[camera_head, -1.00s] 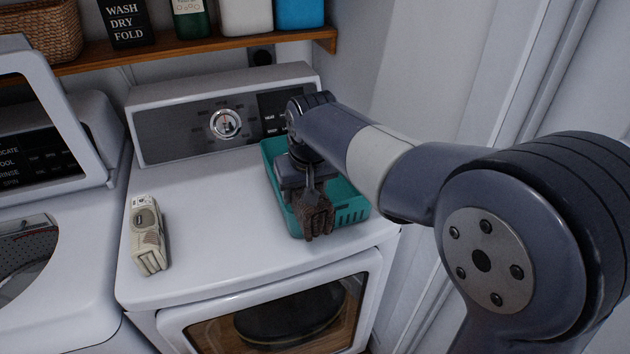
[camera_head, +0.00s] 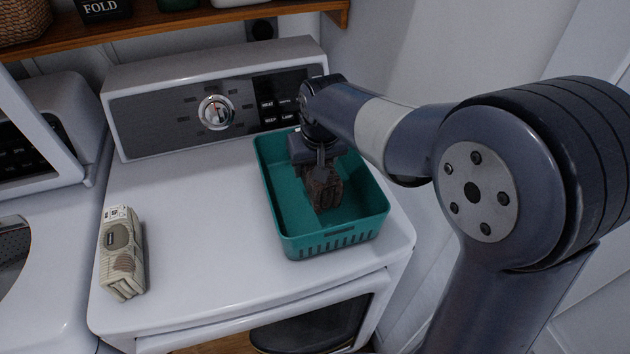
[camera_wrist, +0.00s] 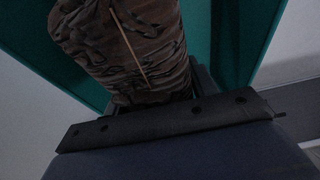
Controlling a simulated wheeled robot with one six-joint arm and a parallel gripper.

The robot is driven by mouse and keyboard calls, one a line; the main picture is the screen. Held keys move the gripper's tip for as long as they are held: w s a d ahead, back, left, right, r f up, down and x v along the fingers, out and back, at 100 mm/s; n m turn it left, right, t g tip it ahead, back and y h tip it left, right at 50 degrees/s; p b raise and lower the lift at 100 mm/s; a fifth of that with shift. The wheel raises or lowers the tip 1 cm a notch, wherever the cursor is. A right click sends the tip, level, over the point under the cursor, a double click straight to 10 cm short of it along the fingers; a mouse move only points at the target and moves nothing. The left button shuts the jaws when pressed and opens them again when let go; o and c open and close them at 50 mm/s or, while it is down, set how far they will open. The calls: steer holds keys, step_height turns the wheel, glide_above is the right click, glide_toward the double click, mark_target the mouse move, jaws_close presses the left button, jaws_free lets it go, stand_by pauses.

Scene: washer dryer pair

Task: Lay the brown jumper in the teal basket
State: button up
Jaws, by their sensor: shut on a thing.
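The brown jumper (camera_head: 324,190) is a small dark bundle held in my gripper (camera_head: 322,172), inside the walls of the teal basket (camera_head: 335,238). In the wrist view the jumper (camera_wrist: 125,45) fills the space beyond the gripper, with teal basket wall (camera_wrist: 240,35) around it. My gripper is shut on the jumper. Whether the jumper touches the basket floor I cannot tell. The basket stands on the right part of the dryer top.
A beige packaged item (camera_head: 122,255) lies on the left of the dryer top (camera_head: 200,230). The dryer's control panel (camera_head: 215,105) rises behind. A wooden shelf (camera_head: 200,25) with a wicker basket and containers is above. The dryer top between item and basket is clear.

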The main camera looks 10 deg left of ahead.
steer(key=shift+f, duration=2.7)
steer(key=shift+f, duration=0.2)
steer(key=o, duration=1.4)
steer(key=shift+r, duration=0.55)
steer(key=v, duration=1.1)
steer(key=shift+s+d+r, duration=0.1)
steer(key=shift+s+d, duration=0.05)
steer(key=shift+s, duration=0.05)
